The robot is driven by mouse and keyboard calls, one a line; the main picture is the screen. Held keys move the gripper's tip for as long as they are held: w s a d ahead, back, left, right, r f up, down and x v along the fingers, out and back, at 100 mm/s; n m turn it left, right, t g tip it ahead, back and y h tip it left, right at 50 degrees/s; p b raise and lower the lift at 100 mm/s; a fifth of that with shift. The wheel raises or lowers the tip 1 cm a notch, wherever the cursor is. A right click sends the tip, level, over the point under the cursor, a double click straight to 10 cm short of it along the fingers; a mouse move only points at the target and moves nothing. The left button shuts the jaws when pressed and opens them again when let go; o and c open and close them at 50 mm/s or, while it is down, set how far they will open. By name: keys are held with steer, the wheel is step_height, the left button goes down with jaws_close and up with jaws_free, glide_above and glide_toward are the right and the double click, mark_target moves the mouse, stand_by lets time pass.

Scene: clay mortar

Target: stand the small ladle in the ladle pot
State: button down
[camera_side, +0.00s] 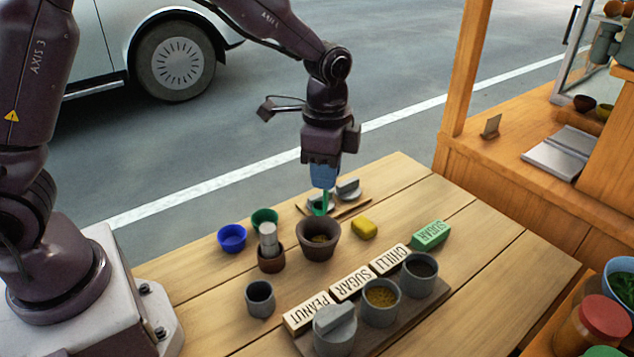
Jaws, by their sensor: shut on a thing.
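My gripper (319,206) has a blue body and green fingertips, and points down behind the clay mortar. I cannot make out the small ladle. A grey cup (260,299), apparently empty, stands at the front left; it may be the ladle pot, but I cannot be sure. The brown clay mortar (319,240) holds some brownish stuff.
A grey pestle (268,239) stands in a brown pot. Blue (232,239) and green (264,217) bowls are at the left. Labelled grey pots, one lidded (335,330), line a front board.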

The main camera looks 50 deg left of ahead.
steer(key=s+d+f+m, duration=0.2)
steer(key=s+m, duration=0.6)
steer(key=s, duration=0.7)
step_height(320, 180, down, 10)
steer(key=shift+w, duration=0.25)
steer(key=shift+a+r, duration=0.1)
steer(key=c, duration=0.9)
jaws_free()
steer(key=shift+c, duration=0.2)
